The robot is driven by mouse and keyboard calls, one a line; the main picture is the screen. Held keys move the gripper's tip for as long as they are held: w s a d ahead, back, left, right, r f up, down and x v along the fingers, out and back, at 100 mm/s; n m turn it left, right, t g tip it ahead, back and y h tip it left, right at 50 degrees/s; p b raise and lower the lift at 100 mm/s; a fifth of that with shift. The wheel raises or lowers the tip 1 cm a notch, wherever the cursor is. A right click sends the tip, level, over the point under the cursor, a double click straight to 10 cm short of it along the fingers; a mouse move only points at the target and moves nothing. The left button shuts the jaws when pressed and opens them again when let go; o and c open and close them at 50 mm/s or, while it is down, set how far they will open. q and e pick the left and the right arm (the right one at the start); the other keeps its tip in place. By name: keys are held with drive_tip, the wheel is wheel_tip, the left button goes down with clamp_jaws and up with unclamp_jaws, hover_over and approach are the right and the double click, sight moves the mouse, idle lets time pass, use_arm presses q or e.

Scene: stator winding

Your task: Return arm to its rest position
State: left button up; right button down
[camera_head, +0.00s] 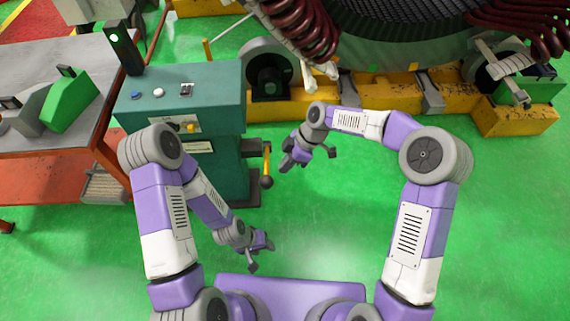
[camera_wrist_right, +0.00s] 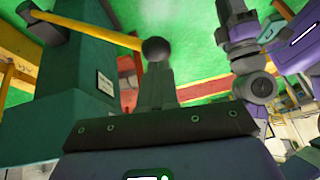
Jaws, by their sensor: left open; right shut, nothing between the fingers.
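My right gripper (camera_head: 293,160) hangs over the green floor right of the teal cabinet, its arm bent in from the right. It is shut and empty; in the right wrist view its closed grey fingers (camera_wrist_right: 160,85) point at the dark ball knob. I cannot tell whether they touch it there; in the head view they are apart. The knob (camera_head: 266,182) ends a yellow lever (camera_head: 267,160) on the cabinet's right side; the lever also shows in the right wrist view (camera_wrist_right: 95,32). My left gripper (camera_head: 262,255) is lower, open and empty, above the floor.
The teal cabinet (camera_head: 205,95) with buttons stands left of centre. A grey-topped table (camera_head: 45,150) is at the left. A yellow machine base (camera_head: 390,105) with a large stator (camera_head: 420,55) and dark red coils (camera_head: 300,30) lies behind. Green floor (camera_head: 500,220) is clear at right.

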idle(0.3)
drive_tip(key=s+d+f+m+t+p, duration=0.1)
drive_tip(key=s+d+f+m, duration=0.15)
drive_tip(key=f+m, duration=0.3)
drive_tip(key=s+d+f+m, duration=0.2)
drive_tip(key=s+f+m, duration=0.2)
drive_tip(key=f, duration=0.2)
drive_tip(key=s+d+f+m+t, duration=0.1)
drive_tip(key=s+d+f+m, duration=0.2)
drive_tip(key=s+m, duration=0.3)
drive_tip(key=s+d+f+m+h+p, duration=0.1)
drive_tip(key=s+d+f+m, duration=0.2)
drive_tip(key=s+d+m, duration=0.2)
drive_tip(key=shift+s+d+m+t, duration=0.35)
drive_tip(key=shift+s+m, duration=0.5)
drive_tip(key=shift+s, duration=0.35)
